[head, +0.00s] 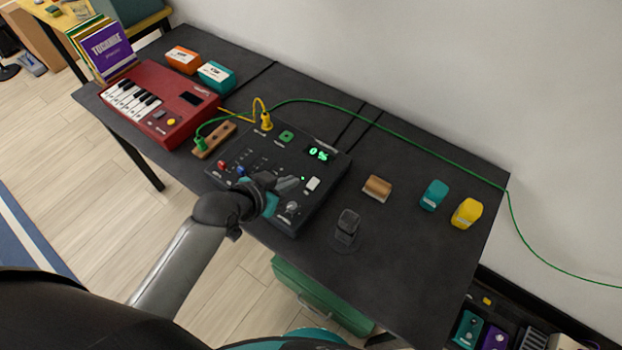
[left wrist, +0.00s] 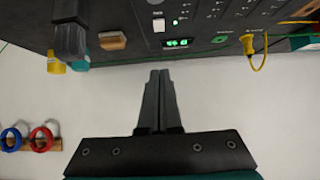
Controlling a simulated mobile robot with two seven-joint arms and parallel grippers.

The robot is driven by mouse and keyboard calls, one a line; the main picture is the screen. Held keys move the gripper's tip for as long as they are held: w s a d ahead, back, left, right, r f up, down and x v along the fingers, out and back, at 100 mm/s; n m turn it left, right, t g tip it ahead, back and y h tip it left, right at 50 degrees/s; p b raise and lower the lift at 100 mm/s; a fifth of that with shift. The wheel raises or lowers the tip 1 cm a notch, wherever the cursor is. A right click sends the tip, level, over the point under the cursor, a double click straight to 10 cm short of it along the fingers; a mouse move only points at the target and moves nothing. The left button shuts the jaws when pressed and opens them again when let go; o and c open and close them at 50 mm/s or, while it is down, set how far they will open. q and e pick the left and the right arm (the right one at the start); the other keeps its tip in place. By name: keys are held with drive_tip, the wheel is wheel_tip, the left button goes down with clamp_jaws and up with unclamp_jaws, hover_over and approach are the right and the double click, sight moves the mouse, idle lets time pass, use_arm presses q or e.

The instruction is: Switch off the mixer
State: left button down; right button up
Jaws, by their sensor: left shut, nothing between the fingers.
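The mixer (head: 262,190) is a black box on the dark table, with small knobs, a lit green display (head: 318,154) reading 0%, and a white switch (head: 313,184) with a small green light beside it. In the left wrist view the mixer (left wrist: 205,12) is upside down at the top, with the white switch (left wrist: 158,25) and the lit display (left wrist: 178,43). My left gripper (head: 296,183) is over the mixer's front part, near the white switch. Its fingertips (left wrist: 160,74) are together and empty. I cannot tell whether they touch the panel. My right gripper is out of view.
A red keyboard (head: 160,103) stands to the left. A dark upright object (head: 347,226), a wooden block (head: 377,188), and teal (head: 434,195) and yellow (head: 466,213) boxes stand to the right.

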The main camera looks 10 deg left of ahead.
use_arm(q)
drive_tip(key=b, duration=0.3)
hover_over(310, 187)
wheel_tip(310, 187, down, 6)
drive_tip(key=shift+s+d+f, duration=0.1)
drive_tip(key=shift+f, duration=0.15)
wheel_tip(310, 187, down, 2)
drive_tip(key=shift+f+b, duration=0.2)
drive_tip(key=shift+b, duration=0.2)
drive_tip(key=shift+f, duration=0.65)
drive_tip(key=shift+w+f+b, duration=0.2)
drive_tip(key=shift+b, duration=0.1)
drive_tip(key=shift+w+d, duration=0.1)
drive_tip(key=shift+w, duration=0.05)
drive_tip(key=shift+w+d+r, duration=0.2)
drive_tip(key=shift+w+r, duration=0.05)
drive_tip(key=shift+w, duration=0.3)
